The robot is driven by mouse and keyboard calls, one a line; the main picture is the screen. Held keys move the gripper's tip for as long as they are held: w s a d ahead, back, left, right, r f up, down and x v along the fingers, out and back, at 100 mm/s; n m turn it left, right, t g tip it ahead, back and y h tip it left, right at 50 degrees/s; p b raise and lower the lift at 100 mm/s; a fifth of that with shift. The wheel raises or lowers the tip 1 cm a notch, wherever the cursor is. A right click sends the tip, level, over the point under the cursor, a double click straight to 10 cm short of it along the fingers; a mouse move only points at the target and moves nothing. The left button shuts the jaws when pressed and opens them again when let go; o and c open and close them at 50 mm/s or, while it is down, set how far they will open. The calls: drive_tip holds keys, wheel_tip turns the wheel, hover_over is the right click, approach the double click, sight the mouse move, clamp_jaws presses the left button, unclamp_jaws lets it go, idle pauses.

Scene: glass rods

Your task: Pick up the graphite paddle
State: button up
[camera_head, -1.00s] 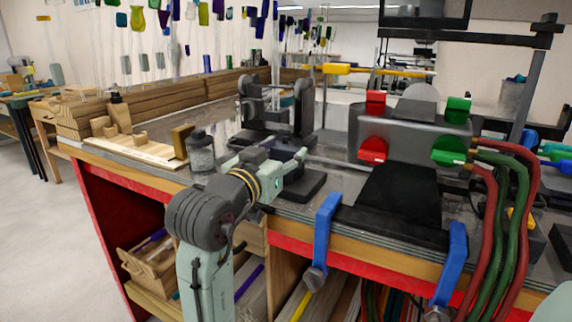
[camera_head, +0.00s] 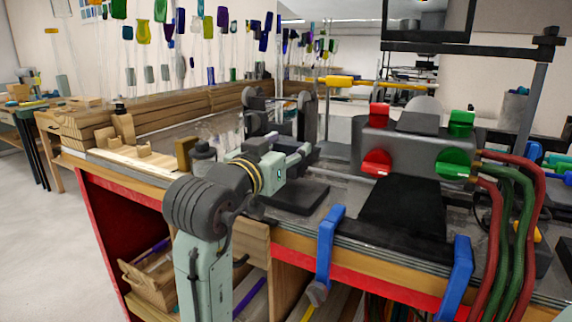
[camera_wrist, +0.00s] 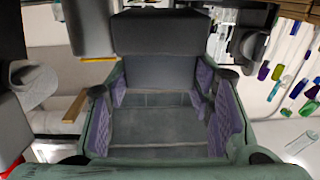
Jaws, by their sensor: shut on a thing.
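My gripper (camera_head: 292,158) shows in the head view as pale green fingers above the bench, in front of a black roller stand. In the wrist view, my gripper's purple-padded fingers (camera_wrist: 160,76) stand on both sides of a dark grey, flat-faced block (camera_wrist: 158,34). They are shut on it, and I take it for the graphite paddle. Its far end and any handle cannot be made out. In the head view I cannot pick the paddle out from my fingers and the dark stand behind them.
A dark slab (camera_head: 296,198) lies on the bench below my gripper. A dark-lidded jar (camera_head: 203,160) stands left of it. A grey torch unit (camera_head: 415,145) with red and green knobs stands right. Blue clamps (camera_head: 328,246) grip the front edge. Glass rods hang behind.

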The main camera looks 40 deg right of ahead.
wheel_tip(320, 180, up, 15)
drive_tip(key=b, duration=0.1)
drive_tip(key=shift+f, duration=0.2)
